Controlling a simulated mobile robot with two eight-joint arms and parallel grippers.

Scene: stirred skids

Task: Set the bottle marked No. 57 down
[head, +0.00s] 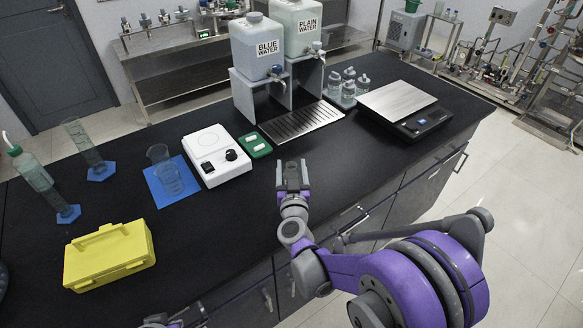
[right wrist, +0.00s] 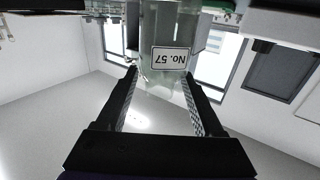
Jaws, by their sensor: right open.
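The bottle marked No. 57 (right wrist: 165,30) is clear and shows upside down in the right wrist view, its white label facing the camera. It is at the tips of my right gripper (right wrist: 160,75), whose fingers stand apart on either side. I cannot tell whether it touches either finger, and its far end is cut off by the frame. In the head view my right gripper (head: 292,175) is over the black bench, and I cannot make out the bottle there. Only a bit of my left gripper (head: 172,322) shows at the bottom edge.
A white stirrer (head: 216,155) and a small green tray (head: 255,145) are left of the right gripper. A scale (head: 397,103), several bottles (head: 348,88), a drip tray (head: 300,122) and water tanks (head: 257,47) stand behind. A yellow case (head: 108,257) and blue mats (head: 171,182) are left. Bare bench surrounds the gripper.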

